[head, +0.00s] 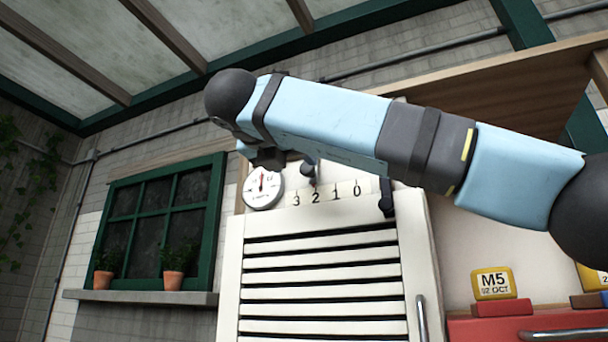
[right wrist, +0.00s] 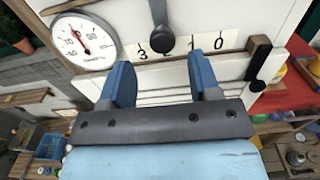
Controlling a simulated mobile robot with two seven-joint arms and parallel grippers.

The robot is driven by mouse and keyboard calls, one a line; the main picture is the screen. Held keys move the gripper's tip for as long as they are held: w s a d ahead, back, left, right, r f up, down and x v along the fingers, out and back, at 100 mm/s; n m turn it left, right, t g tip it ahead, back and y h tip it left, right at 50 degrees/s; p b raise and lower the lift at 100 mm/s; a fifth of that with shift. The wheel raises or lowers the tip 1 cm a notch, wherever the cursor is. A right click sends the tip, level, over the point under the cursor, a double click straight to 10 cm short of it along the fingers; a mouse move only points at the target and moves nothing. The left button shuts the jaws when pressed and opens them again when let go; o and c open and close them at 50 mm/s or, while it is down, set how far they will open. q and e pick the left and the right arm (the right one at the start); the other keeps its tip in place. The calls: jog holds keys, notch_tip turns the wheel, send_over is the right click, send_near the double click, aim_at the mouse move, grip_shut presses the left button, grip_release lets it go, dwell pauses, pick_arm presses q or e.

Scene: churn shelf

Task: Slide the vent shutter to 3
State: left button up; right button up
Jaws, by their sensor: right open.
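The white slatted vent (head: 320,275) fills the lower middle of the head view. Above it is a pale scale strip (head: 335,192) marked 3, 2, 1, 0 from left to right. A dark round-ended knob (head: 308,168) hangs over the strip near 3 and 2; in the right wrist view this knob (right wrist: 162,44) covers the 2. A second dark handle (head: 386,205) is right of 0. My right gripper (right wrist: 160,75) is open and empty, its blue fingers just below the strip in the picture, either side of the knob. My left gripper is out of view.
A round dial gauge (head: 263,188) is left of the strip. A green window (head: 165,215) with potted plants on its sill is further left.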

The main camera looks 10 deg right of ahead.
jog(key=b+v, duration=0.1)
jog(key=v, duration=0.7)
jog(key=shift+b, duration=0.35)
jog(key=shift+a, duration=0.15)
jog(key=shift+c, duration=0.2)
